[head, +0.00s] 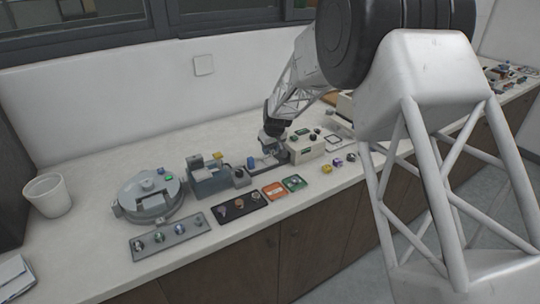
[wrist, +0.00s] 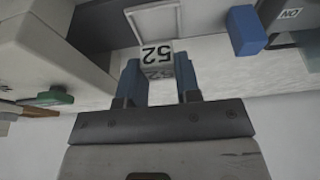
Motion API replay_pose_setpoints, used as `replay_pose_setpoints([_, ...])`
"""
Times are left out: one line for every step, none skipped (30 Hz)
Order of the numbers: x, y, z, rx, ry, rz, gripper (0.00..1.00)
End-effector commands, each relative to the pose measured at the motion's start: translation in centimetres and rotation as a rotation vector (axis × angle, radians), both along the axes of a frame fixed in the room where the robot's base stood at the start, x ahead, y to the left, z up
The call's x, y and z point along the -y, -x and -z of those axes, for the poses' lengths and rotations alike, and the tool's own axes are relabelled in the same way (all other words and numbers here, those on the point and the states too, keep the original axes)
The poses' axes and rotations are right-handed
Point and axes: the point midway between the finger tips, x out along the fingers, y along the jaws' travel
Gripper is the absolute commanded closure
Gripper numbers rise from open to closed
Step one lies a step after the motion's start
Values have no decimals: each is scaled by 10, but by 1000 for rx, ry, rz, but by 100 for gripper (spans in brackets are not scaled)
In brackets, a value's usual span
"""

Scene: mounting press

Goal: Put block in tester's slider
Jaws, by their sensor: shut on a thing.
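A white block (wrist: 156,54) marked "52" sits between the blue fingertips of my gripper (wrist: 158,78) in the wrist view. The fingers are shut on its sides, and its numbered face shows upside down. A grey part with a pale square outline (wrist: 157,20) lies just beyond the block. I cannot tell whether it is the slider, or whether the block touches it. In the head view my gripper (head: 270,141) is low over the bench, beside a beige machine (head: 306,147), which may be the tester. The block is too small to make out there.
A blue piece (wrist: 246,31) stands close on the right in the wrist view. In the head view a grey-blue machine (head: 209,178), a round device (head: 150,196) and several small trays crowd the bench.

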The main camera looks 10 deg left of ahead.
Motion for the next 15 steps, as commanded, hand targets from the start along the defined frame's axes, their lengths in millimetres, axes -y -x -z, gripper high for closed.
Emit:
replay_pose_setpoints([0,0,5,-2,1,0,95])
replay_pose_setpoints([0,0,8,-2,1,0,95])
replay_pose_setpoints([0,0,12,-2,1,0,95])
replay_pose_setpoints([0,0,16,-1,1,0,95])
replay_pose_setpoints([0,0,19,-1,1,0,95])
replay_pose_setpoints([0,0,23,-1,1,0,95])
replay_pose_setpoints([0,0,25,-1,1,0,95])
replay_pose_setpoints([0,0,28,-1,1,0,95])
replay_pose_setpoints([0,0,30,-1,1,0,95])
replay_pose_setpoints([0,0,31,-1,1,0,95])
replay_pose_setpoints([0,0,32,-1,1,0,95])
replay_pose_setpoints([0,0,32,0,0,0,95])
replay_pose_setpoints([0,0,32,0,0,0,95])
replay_pose_setpoints([0,0,32,0,0,0,95])
replay_pose_setpoints([0,0,32,0,0,0,95])
